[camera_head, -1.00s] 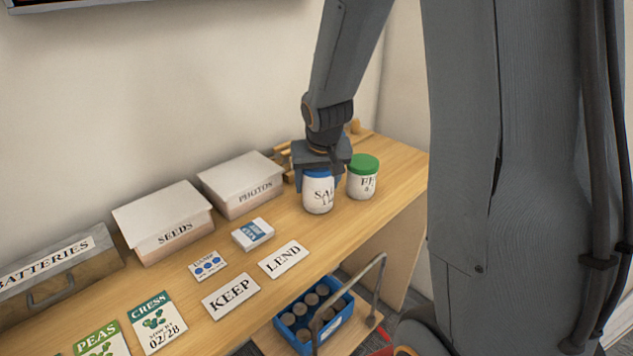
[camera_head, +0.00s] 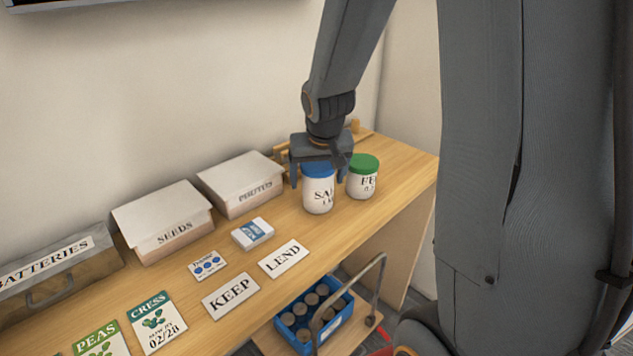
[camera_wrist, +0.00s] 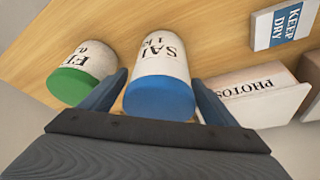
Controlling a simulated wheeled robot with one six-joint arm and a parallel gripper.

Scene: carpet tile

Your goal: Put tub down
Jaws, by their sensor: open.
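A white tub with a blue lid (camera_head: 318,193), its label starting "SA", stands upright on the wooden bench. It also shows in the wrist view (camera_wrist: 160,75), with its blue lid towards me. My gripper (camera_head: 319,172) is open around the blue-lidded tub near its lid; in the wrist view my fingers (camera_wrist: 160,98) stand on either side of it, apart from its sides. A second white tub with a green lid (camera_head: 362,178) stands upright just to the right; in the wrist view it is at the left (camera_wrist: 86,72), close to one finger.
A lidded PHOTOS box (camera_head: 241,186) and SEEDS box (camera_head: 162,222) stand along the wall. KEEP (camera_head: 230,296) and LEND (camera_head: 284,258) cards and a small blue-white packet (camera_head: 252,233) lie in front. A blue crate (camera_head: 316,312) of cylinders sits below on a trolley. The bench's right end is clear.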

